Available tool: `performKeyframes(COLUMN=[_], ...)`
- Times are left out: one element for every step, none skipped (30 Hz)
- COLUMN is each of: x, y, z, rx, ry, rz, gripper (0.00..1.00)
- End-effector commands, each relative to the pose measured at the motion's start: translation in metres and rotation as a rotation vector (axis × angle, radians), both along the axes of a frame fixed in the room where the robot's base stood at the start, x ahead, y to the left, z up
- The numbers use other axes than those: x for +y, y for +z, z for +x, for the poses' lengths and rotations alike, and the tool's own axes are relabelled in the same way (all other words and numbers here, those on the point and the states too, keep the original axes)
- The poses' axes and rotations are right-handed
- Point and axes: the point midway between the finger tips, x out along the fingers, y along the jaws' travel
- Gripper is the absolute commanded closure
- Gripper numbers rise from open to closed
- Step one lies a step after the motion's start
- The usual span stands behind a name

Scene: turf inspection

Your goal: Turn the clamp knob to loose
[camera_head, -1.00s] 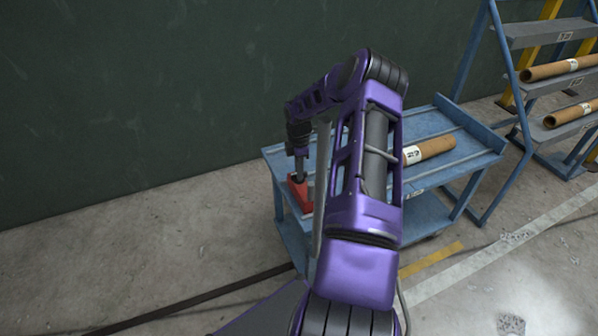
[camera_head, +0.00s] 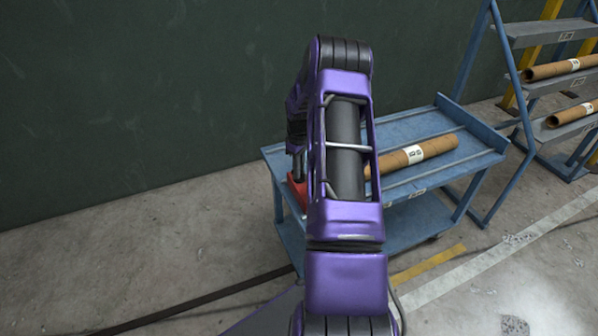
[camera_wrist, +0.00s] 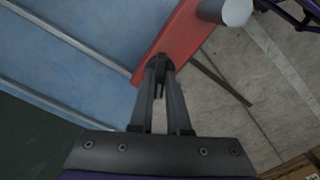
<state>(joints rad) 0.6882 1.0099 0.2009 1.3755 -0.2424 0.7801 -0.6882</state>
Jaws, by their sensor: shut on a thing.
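The red clamp (camera_head: 296,194) sits at the left end of the blue cart (camera_head: 470,157), largely hidden behind my arm in the head view. In the wrist view its red body (camera_wrist: 184,38) runs diagonally at the top, with a pale grey cylinder (camera_wrist: 236,11) at its upper right end. My gripper (camera_wrist: 160,66) is at the red body's lower edge, its two fingers close together. It is shut on the clamp knob, which is mostly hidden between the dark fingertips. I cannot read the knob's turn position.
A brown pipe (camera_head: 440,146) with a white label lies on the cart top. A blue rack (camera_head: 478,60) with more brown pipes (camera_head: 560,68) stands at the right. A dark green wall (camera_head: 150,90) is behind. The floor left of the cart is clear.

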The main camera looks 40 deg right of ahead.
Motion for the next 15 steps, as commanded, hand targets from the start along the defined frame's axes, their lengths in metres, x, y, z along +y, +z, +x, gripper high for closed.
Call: performKeyframes(x=[0.0004,0.0005,0.0002,0.0000,0.0003,0.0003,0.0002,0.0003,0.0000,-0.0001,0.0003,0.0004,0.0001,0.0001,0.0002], y=[-0.0009,-0.0009,-0.0009,-0.0008,-0.0007,-0.0006,-0.0005,-0.0005,-0.0004,-0.0004,-0.0004,-0.0005,-0.0005,-0.0005,-0.0006], z=[0.0008,0.0009,0.0007,0.0006,0.0009,0.0008,0.0009,0.0010,0.0008,0.0008,0.0011,0.0010,0.0008,0.0008,0.0008], rx=[-0.001,-0.001,-0.001,-0.001,-0.002,-0.002,-0.002,-0.002,-0.002,-0.002,-0.002,-0.002,-0.001,-0.001,-0.001], ry=[-0.043,-0.072,-0.111,-0.139,-0.167,-0.205,-0.234,-0.262,-0.301,-0.328,-0.358,-0.395,-0.424,-0.452,-0.490], rz=[-0.002,-0.002,-0.002,-0.002,-0.002,-0.002,-0.003,-0.002,-0.002,-0.003,-0.002,-0.002,-0.002,-0.002,-0.002], gripper=[1.00,1.00,1.00,1.00,1.00,1.00,1.00,1.00,1.00,1.00,1.00,1.00,1.00,1.00,1.00])
